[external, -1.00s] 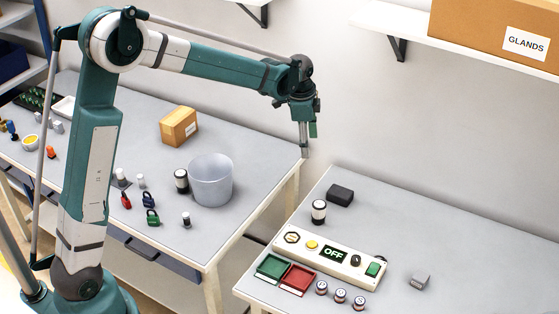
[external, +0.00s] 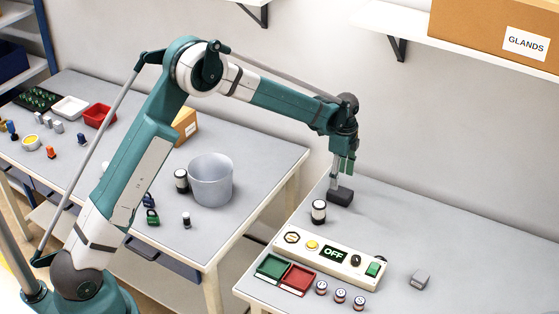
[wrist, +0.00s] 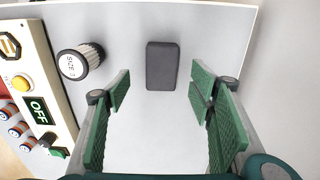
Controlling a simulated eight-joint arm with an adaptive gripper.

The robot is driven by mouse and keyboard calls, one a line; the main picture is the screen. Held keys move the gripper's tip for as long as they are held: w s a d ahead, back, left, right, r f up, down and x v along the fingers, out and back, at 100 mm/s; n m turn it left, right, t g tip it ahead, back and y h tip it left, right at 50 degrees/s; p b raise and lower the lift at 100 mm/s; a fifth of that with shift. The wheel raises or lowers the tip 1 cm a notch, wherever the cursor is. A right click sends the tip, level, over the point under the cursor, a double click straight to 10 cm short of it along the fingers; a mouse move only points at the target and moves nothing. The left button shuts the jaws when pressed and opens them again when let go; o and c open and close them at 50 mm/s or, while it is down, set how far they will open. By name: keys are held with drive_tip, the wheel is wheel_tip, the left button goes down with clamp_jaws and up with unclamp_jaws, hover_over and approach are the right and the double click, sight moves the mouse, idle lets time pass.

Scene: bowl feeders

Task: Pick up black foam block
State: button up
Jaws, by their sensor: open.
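The black foam block (external: 341,197) lies on the right-hand table near its back left edge. In the wrist view the block (wrist: 162,66) is a dark upright rectangle, ahead of the fingertips and centred between them. My gripper (wrist: 158,88) is open, with its green finger pads wide apart and nothing between them. In the external view my gripper (external: 336,180) hangs downward at the block, its tip overlapping the block's upper side. I cannot tell from there how high it is above the block.
A black-and-white cylinder (external: 319,211) marked SIZE 3 stands close beside the block; it also shows in the wrist view (wrist: 80,60). A control panel (external: 320,262) reading OFF lies in front. A grey block (external: 420,279) is farther right. The table right of the foam block is clear.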

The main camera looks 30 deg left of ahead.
sight(340, 191)
drive_tip(key=shift+w+d+f, duration=0.1)
drive_tip(key=shift+d+f, duration=0.15)
drive_tip(key=shift+f, duration=0.25)
drive_tip(key=shift+f, duration=0.1)
drive_tip(key=shift+f, duration=1.15)
drive_tip(key=shift+f, duration=0.15)
drive_tip(key=shift+w+f, duration=0.1)
drive_tip(key=shift+f, duration=2.35)
drive_tip(key=c, duration=0.9)
